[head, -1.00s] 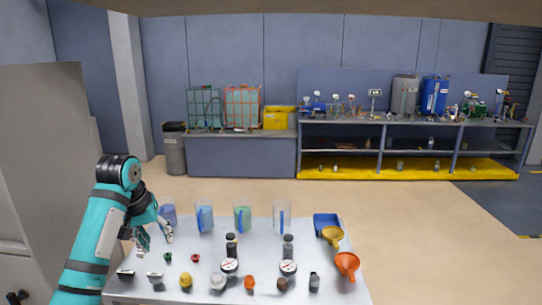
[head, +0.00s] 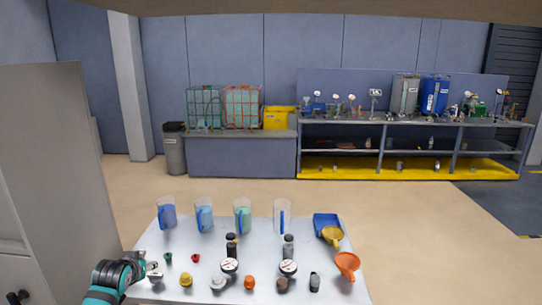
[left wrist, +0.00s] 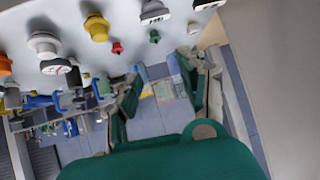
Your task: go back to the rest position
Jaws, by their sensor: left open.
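My left gripper (head: 151,270) is at the near left corner of the white table (head: 190,250), and my arm enters from the bottom left. In the left wrist view the gripper's (left wrist: 162,78) two fingers stand apart with nothing held between them. That view is turned over, with the table's items along the top. My right gripper is in neither view.
Several clear jugs stand at the table's back, one with blue liquid (head: 167,213) and one with green (head: 243,215). Caps, gauges and dark bottles fill the front. A tall cabinet (head: 55,170) stands left.

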